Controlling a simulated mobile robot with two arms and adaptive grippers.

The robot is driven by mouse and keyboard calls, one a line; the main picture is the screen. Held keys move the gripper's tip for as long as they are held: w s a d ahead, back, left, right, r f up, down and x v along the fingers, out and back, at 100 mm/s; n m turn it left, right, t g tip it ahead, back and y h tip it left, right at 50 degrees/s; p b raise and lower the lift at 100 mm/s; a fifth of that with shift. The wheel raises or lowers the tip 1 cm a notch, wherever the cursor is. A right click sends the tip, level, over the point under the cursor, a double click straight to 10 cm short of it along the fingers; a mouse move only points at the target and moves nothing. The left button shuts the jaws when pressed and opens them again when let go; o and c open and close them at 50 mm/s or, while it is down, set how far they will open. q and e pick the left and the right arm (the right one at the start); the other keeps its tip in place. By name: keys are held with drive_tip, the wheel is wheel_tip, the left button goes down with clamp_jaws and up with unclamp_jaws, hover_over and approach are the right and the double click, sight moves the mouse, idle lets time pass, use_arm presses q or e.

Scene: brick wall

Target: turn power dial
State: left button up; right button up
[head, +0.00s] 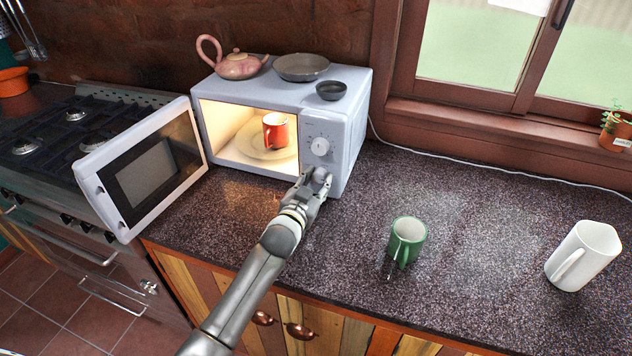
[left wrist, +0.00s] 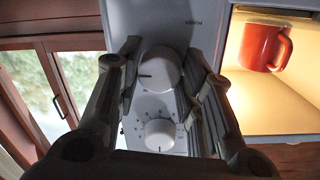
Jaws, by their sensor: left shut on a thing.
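The white microwave (head: 345,112) stands on the counter with its door (head: 150,165) swung open to the left. Its panel has two round white dials. The upper dial (head: 320,146) has tick marks around it and is clear in the head view; it also shows in the left wrist view (left wrist: 160,134). My left gripper (head: 319,178) is at the lower part of the panel and mostly hides the lower dial there. In the left wrist view, its fingers (left wrist: 165,52) stand on both sides of that lower dial (left wrist: 158,70) and are shut on it. My right gripper is out of view.
A red mug (head: 276,130) sits on the plate inside the lit microwave.

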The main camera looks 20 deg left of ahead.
use_arm(q)
drive_tip(key=o, duration=1)
drive_tip(key=shift+o, duration=0.2)
drive_tip(key=s+r, duration=0.1)
drive_tip(key=s, duration=1.1)
drive_tip(key=shift+a, duration=0.4)
